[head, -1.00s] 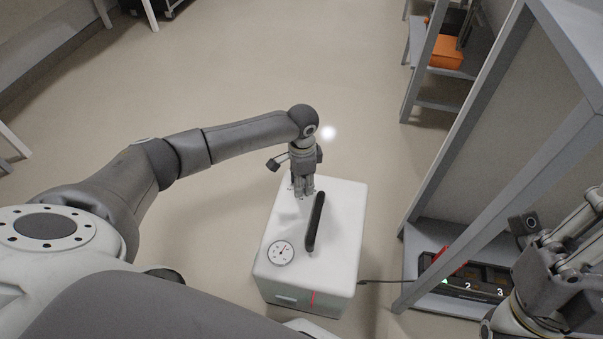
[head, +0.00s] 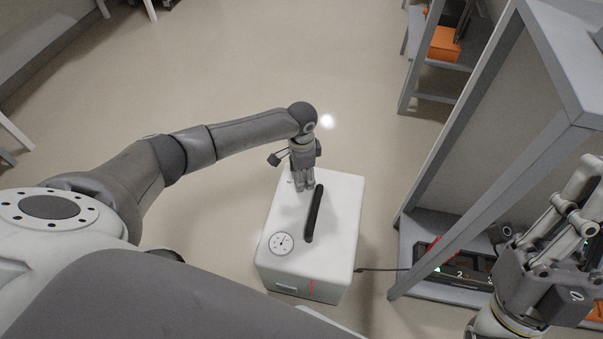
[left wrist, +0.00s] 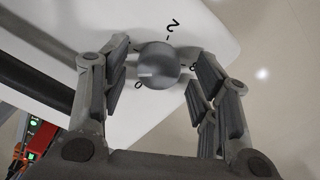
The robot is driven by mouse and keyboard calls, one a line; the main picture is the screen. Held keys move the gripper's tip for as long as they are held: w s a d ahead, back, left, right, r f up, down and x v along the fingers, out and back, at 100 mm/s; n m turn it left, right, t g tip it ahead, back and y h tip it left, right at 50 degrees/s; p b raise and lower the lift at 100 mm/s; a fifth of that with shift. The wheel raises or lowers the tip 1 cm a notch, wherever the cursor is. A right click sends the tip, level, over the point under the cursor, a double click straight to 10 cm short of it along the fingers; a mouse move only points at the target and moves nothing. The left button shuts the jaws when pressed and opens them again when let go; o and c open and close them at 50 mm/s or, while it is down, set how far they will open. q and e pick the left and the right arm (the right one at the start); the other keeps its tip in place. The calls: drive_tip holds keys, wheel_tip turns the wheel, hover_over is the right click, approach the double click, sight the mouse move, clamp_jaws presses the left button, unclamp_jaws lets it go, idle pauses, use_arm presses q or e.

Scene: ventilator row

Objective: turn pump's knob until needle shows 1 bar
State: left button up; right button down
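The pump is a white box (head: 335,255) on the floor in the head view, with a black handle (head: 314,213) on top. Its round white gauge (head: 281,243) has a thin dark needle, too small to read surely. My left gripper (head: 304,186) points down at the far end of the pump's top. In the left wrist view the round grey knob (left wrist: 158,68) sits between the fingers of my open left gripper (left wrist: 155,85), with gaps beside it. Marks including a 2 and a 0 surround the knob. My right gripper (head: 560,235) is at the lower right, its fingertips unclear.
A grey metal rack (head: 425,215) stands right of the pump, with a dark numbered unit (head: 455,265) on its low shelf. A cable (head: 380,269) runs from the pump towards the rack. An orange item (head: 443,45) is on a far shelf. Floor left of the pump is clear.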

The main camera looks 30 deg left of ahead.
use_arm(q)
wheel_tip(320, 180, up, 12)
idle(0.7)
